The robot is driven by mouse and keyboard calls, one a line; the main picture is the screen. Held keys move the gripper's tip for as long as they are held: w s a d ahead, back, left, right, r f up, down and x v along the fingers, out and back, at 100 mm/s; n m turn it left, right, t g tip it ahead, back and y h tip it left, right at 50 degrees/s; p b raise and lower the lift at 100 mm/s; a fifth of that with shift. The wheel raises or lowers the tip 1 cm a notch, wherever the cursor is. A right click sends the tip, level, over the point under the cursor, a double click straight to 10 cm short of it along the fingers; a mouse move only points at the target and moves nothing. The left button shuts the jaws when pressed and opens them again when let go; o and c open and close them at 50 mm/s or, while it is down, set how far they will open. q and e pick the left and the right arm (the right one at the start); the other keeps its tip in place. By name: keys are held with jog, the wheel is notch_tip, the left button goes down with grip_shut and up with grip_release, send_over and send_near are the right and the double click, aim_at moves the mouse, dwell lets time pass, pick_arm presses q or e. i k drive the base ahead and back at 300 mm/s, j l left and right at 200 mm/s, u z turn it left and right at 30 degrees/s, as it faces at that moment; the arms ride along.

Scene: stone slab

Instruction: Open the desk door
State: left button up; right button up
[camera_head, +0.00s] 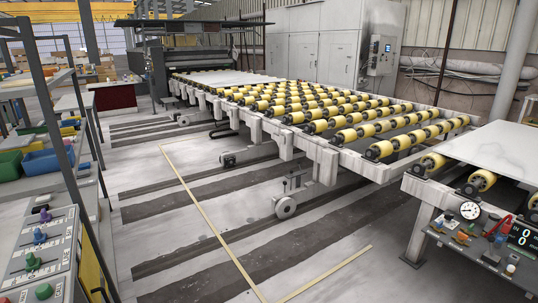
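No desk door shows clearly in the head view, and neither of my grippers is in view. A small dark desk or shelf (476,254) is at the lower right, with a round clock (470,210) and a digital display (522,236) on or above it. Its front and any door are not visible. At the lower left, a grey panel (40,240) carries several coloured knobs, cut off by the picture edge. A dark red front (115,97) under a white top stands far back at the left; I cannot tell whether it is a door.
A long conveyor with yellow rollers (345,135) runs through the middle and right. A white slab (500,148) lies at the far right. Shelving with blue bins (44,162) stands at the left. The grey floor (190,215) between, with yellow lines, is clear.

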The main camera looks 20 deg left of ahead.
aim_at(93, 284)
jog(key=l+u, duration=0.25)
jog(key=u, duration=0.15)
jog(key=l+u, duration=0.3)
jog(key=u, duration=0.15)
jog(key=k+l+u, duration=0.1)
jog(key=l+u, duration=0.15)
jog(key=u, duration=0.15)
jog(key=k+l+u, duration=0.1)
jog(key=u, duration=0.35)
jog(key=k+l+u, duration=0.2)
jog(key=u, duration=0.2)
jog(key=i+l, duration=0.45)
jog(key=i+l+u, duration=0.1)
jog(key=i+l, duration=0.3)
jog(key=l, duration=0.2)
jog(key=i+l+u, duration=0.1)
jog(key=i+l, duration=0.3)
jog(key=l, duration=0.15)
